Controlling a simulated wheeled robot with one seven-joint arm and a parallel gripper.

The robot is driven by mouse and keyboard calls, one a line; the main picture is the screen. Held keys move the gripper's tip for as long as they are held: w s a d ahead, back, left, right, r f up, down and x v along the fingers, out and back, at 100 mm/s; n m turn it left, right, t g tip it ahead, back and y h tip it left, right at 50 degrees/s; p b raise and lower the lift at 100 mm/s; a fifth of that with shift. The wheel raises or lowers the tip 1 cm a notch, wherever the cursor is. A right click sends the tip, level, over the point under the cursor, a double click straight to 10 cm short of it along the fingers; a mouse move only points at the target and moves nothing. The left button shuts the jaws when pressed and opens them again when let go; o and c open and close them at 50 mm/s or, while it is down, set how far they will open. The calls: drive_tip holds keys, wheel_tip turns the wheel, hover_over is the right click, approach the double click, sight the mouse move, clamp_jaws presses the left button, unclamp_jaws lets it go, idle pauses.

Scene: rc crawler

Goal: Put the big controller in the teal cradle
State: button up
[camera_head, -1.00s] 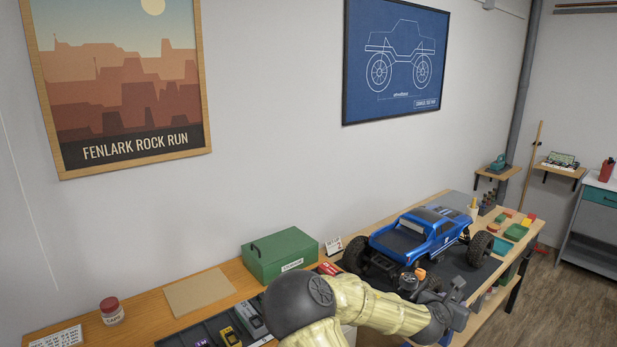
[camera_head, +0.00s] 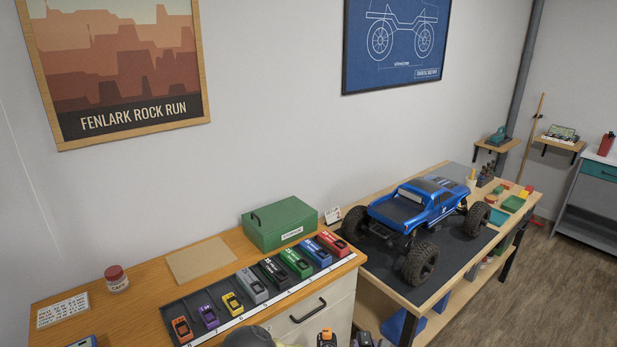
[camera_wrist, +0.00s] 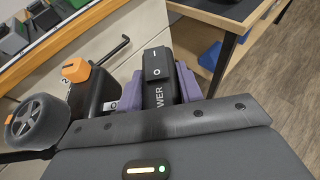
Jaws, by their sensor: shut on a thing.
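My gripper (camera_wrist: 157,92) is shut on the big controller, its purple-grey fingers on either side of the black POWER section (camera_wrist: 156,65). In the wrist view the controller shows a dark wheel (camera_wrist: 35,122) at left and an orange knob (camera_wrist: 78,70).
A blue truck (camera_head: 418,207) stands on a dark mat on the workbench at right. Wooden floor (camera_head: 545,275) is clear right of the bench.

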sight(319, 342)
drive_tip(key=shift+f, duration=0.1)
drive_tip(key=shift+s+f, duration=0.15)
drive_tip(key=shift+f, duration=0.05)
drive_tip(key=s+f, duration=0.4)
drive_tip(key=f, duration=0.1)
idle(1.0)
drive_tip(key=w+a+r+n+y, duration=0.1)
drive_tip(key=w+a+r, duration=0.1)
drive_tip(key=a+r, duration=0.1)
drive_tip(key=w+a+r+n+y+p, duration=0.1)
drive_tip(key=w+a+r+y, duration=0.1)
drive_tip(key=a, duration=0.3)
drive_tip(key=w+a+r+n+g+y+p, duration=0.1)
drive_tip(key=w+a+r+n, duration=0.1)
drive_tip(key=a+r, duration=0.1)
drive_tip(key=shift+a+r+y, duration=0.35)
drive_tip(key=shift+a+y, duration=0.05)
drive_tip(key=shift+a, duration=0.4)
drive_tip(key=w+a+r+n+g+y+p, duration=0.1)
drive_tip(key=a+r+n+y, duration=0.4)
drive_tip(key=a+r, duration=0.9)
drive_tip(key=g+p, duration=0.1)
drive_tip(key=g, duration=0.1)
drive_tip(key=shift+r+n+g+y, duration=0.25)
drive_tip(key=shift+n+g+y, duration=0.05)
drive_tip(key=shift+n+g, duration=0.1)
